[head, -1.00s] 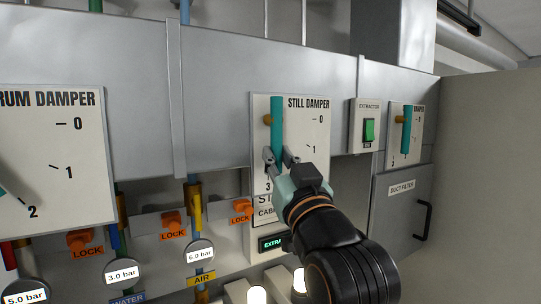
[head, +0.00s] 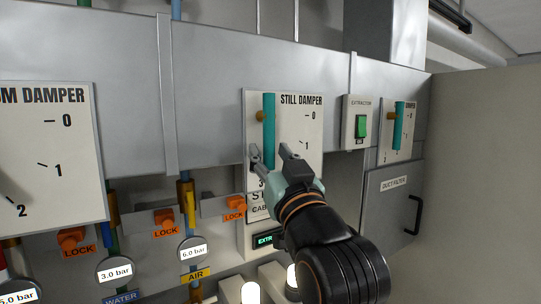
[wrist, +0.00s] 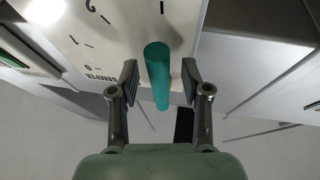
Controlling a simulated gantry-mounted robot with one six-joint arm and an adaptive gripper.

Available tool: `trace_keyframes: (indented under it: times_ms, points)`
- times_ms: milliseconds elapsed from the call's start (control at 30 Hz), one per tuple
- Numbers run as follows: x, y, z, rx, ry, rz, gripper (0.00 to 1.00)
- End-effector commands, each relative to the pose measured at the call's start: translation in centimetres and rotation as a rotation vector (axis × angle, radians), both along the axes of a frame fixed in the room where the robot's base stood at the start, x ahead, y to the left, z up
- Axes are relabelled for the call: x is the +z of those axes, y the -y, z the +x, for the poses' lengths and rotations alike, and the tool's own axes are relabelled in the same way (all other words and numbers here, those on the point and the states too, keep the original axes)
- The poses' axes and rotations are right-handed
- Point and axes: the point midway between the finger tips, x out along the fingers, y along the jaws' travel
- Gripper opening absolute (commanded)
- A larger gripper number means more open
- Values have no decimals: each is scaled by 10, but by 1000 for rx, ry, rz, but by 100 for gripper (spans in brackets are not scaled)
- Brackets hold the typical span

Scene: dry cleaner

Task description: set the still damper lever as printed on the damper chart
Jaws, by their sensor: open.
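The still damper plate (head: 308,125) is on the grey duct in the head view, with marks 0 and 1 showing and the lower marks mostly hidden by my gripper. Its teal lever (head: 269,130) hangs straight down from a brass pivot (head: 260,116). My gripper (head: 269,158) is open, its fingertips around the lever's lower end. In the wrist view the teal lever (wrist: 157,75) stands between the two open fingers (wrist: 160,82), with a gap on both sides. A damper chart cannot be made out in these views.
The extractor switch box (head: 357,122) and another damper plate with a teal lever (head: 399,125) are to the right. Orange lock tags (head: 165,222) and gauges (head: 193,250) are at lower left. A lit display (head: 265,239) is below the plate.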

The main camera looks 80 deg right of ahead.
Motion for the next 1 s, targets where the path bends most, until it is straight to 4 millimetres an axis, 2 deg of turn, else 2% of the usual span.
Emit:
trace_keyframes:
  times_ms: [400,1000]
  points:
    - [-26,-54,-32,0,1,0,47]
    - [-28,-58,-34,0,0,0,47]
